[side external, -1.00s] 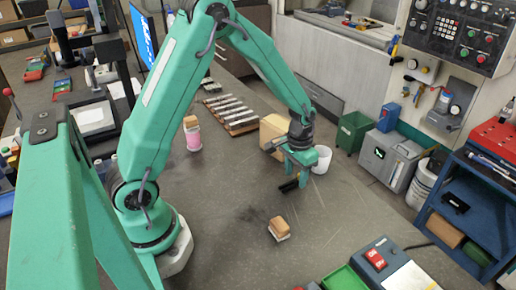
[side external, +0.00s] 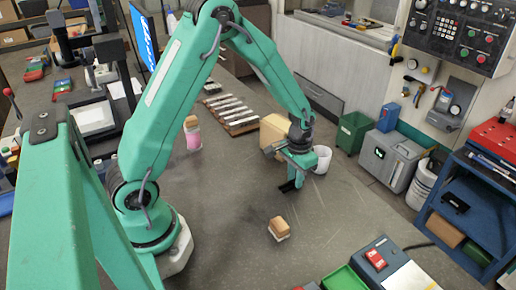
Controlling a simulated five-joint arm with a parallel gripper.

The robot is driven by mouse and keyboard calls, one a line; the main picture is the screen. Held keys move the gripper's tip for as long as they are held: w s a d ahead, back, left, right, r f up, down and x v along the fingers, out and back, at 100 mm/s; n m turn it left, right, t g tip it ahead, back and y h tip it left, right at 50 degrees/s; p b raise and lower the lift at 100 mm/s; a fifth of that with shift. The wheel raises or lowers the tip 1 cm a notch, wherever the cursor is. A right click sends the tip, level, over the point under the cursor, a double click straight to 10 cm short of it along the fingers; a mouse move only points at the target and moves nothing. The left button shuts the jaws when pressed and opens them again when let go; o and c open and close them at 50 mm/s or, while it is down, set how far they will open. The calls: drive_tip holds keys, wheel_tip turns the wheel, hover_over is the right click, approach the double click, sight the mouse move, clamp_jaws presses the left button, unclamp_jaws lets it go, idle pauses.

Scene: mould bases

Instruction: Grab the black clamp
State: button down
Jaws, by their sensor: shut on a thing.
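The black clamp (side external: 288,187) is a small dark piece on or just above the grey worktop, right of the picture's middle. My gripper (side external: 296,178) points down at it, and its green fingers are shut on the clamp. Part of the clamp is hidden by the fingers. I cannot tell whether it is clear of the table.
A tan block (side external: 274,133) and a white cup (side external: 322,159) stand close behind my gripper. A small orange-topped block (side external: 279,228) lies in front. A pink-and-tan cylinder (side external: 192,133) stands left. A slotted rack (side external: 231,115) lies farther back.

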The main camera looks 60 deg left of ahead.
drive_tip(key=shift+r, duration=0.15)
drive_tip(key=shift+r, duration=0.55)
drive_tip(key=r, duration=0.3)
drive_tip(key=shift+s+d+r, duration=0.1)
drive_tip(key=shift+d, duration=0.2)
drive_tip(key=s+d+r, duration=0.5)
drive_tip(key=d+r, duration=0.1)
drive_tip(key=d, duration=0.3)
drive_tip(key=shift+s+d+r, duration=0.2)
drive_tip(key=shift+d, duration=0.2)
drive_tip(key=shift+w+a, duration=0.1)
